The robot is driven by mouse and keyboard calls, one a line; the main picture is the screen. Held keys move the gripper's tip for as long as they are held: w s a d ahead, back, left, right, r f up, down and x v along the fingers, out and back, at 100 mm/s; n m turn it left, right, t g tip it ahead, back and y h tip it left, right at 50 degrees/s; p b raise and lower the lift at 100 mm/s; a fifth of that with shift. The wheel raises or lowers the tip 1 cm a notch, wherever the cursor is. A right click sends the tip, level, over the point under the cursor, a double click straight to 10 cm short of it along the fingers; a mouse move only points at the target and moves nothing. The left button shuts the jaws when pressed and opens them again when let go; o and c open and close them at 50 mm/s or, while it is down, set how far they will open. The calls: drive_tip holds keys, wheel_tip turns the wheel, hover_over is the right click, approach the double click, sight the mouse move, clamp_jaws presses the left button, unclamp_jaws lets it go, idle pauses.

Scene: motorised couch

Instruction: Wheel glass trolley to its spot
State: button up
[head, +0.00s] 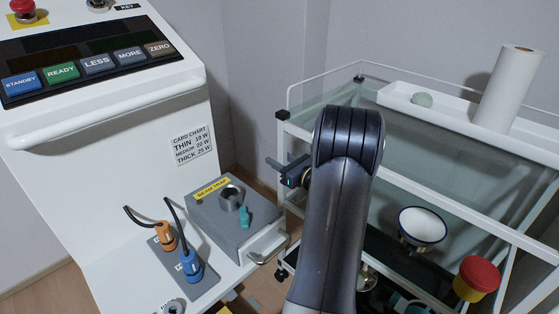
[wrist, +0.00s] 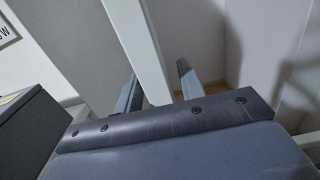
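The glass trolley (head: 370,83) stands at the right, with a white frame, clear glass panels and dark corner caps. My gripper (head: 284,168) is at its near-left upright post. In the wrist view, that white post (wrist: 139,42) runs between the two dark fingers of my gripper (wrist: 158,82). The fingers are apart. A gap shows between the post and the right finger; the left finger lies close to the post, and I cannot tell if it touches. My arm hides part of the trolley's left side and lower shelf.
A white console (head: 100,135) with labelled buttons stands left. Its grey beam trap box (head: 222,215) and handle sit close to the trolley. The trolley carries a paper roll (head: 508,88), a white bowl (head: 421,227) and a red-topped yellow container (head: 476,279). Walls stand behind.

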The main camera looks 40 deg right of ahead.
clamp_jaws()
idle(0.4)
